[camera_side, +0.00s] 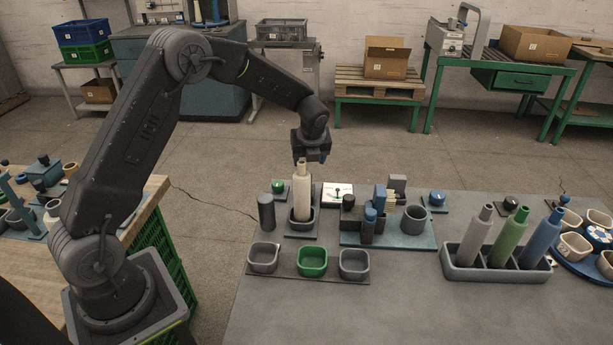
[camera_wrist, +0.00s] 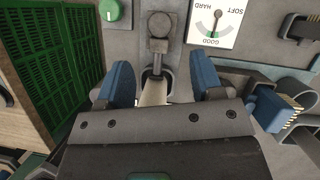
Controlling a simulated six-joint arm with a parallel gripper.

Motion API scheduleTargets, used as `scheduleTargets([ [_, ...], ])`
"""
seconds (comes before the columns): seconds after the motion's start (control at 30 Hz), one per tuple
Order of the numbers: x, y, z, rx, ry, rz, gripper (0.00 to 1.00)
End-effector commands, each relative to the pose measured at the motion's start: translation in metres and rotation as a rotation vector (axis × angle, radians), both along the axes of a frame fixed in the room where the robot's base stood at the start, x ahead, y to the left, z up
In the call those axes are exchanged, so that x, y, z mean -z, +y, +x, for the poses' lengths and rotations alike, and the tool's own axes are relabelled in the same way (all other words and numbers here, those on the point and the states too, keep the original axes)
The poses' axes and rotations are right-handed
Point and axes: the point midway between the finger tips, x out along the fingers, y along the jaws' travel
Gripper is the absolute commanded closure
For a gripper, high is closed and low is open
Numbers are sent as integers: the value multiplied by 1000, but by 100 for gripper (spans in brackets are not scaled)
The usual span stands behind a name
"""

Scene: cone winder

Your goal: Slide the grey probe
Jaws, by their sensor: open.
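In the wrist view the grey probe (camera_wrist: 160,25), a round-ended dark grey piece on a narrow slide, lies just beyond my fingertips, in line with the gap. In the side view I cannot make it out behind the cream cone. My gripper (camera_side: 313,156) is open and empty, high behind the cone's top; its two blue fingers (camera_wrist: 161,76) stand well apart. The cream cone (camera_side: 302,199) stands upright in a dark tray; a pale part of it (camera_wrist: 153,93) shows between the fingers. The soft/hard dial (camera_side: 338,194) stands right of the cone and shows in the wrist view (camera_wrist: 215,24).
A blue board (camera_side: 400,241) with blocks and a cup is to the right. Three bowls (camera_side: 312,262) sit in front. A rack (camera_side: 494,268) holds three cones. The front table is clear.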

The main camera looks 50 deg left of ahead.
Motion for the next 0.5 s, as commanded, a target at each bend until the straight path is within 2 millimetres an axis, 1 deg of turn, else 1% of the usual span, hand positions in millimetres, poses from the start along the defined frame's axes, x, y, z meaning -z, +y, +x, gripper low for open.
scheduleTargets([
  [0.03, 12, 5, 1, -2, 4, -1, 40],
  [0.2, 45, 16, 8, -4, 2, -2, 40],
  [0.33, 66, 24, 13, -3, 1, -2, 40],
  [0.5, 83, 30, 17, -3, -2, -1, 40],
])
